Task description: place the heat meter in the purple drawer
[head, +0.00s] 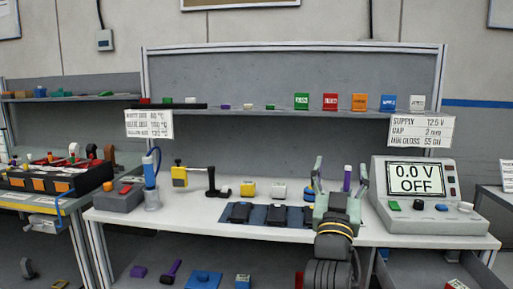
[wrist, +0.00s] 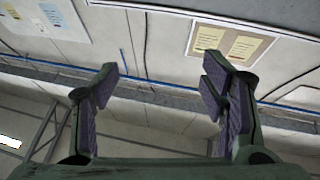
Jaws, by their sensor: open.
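My gripper (head: 338,176) is raised in front of the right half of the workbench in the head view. Its fingers point up and stand apart. In the wrist view the gripper (wrist: 160,84) is open, with purple pads and nothing between them; only wall and posters show beyond. I cannot tell which object is the heat meter. A small yellow device (head: 248,188) and a white one (head: 279,190) stand on the bench left of my gripper. No purple drawer can be made out; an open grey drawer (head: 420,272) shows at the lower right.
Black items lie on a blue mat (head: 261,217) near the front edge. A power supply (head: 425,195) reading 0.0 V OFF stands at right. A yellow-black clamp (head: 180,175) stands at left. Coloured boxes (head: 330,102) line the shelf. Purple and blue objects (head: 204,279) lie below.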

